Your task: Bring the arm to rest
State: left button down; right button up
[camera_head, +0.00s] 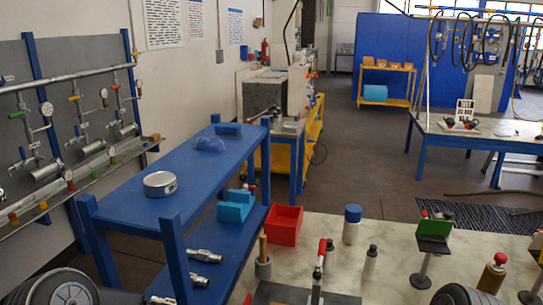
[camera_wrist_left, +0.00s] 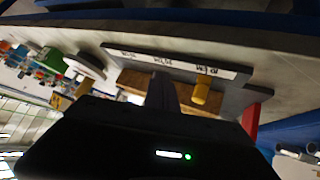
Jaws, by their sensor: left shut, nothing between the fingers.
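My left gripper (camera_wrist_left: 163,90) shows in the left wrist view as dark fingers reaching up from its black body. It is shut with nothing between the fingers. It appears in front of a grey labelled rack (camera_wrist_left: 190,65) with brownish blocks and a yellow cylinder (camera_wrist_left: 201,93); I cannot tell the gap between them. Neither gripper's fingers show in the head view, and my right gripper is not in view. Dark rounded parts at the bottom edge of the head view look like my arm links.
The pale bench (camera_head: 390,262) carries a red bin (camera_head: 285,225), a blue-capped bottle (camera_head: 352,224), a green-topped stand (camera_head: 434,235) and a red-handled tool. The blue shelf table (camera_head: 200,160) at left holds a round metal part (camera_head: 160,184). Open floor lies beyond the bench.

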pick_arm(q)
jog(key=s+a+f+n+g+y+b, duration=0.1)
jog(key=s+a+f+n+g+b, duration=0.1)
jog(key=s+a+f, duration=0.4)
jog(key=s+a+f+n+g+y+b, duration=0.2)
jog(key=s+a+f+n+g+b, duration=0.1)
jog(key=s+f, duration=1.4)
jog(key=a+f+n+b, duration=0.1)
jog(key=a+n, duration=0.1)
jog(key=n, duration=0.1)
jog(key=shift+s+a+n, duration=0.25)
jog(key=shift+a+n, duration=0.05)
jog(key=shift+a, duration=0.05)
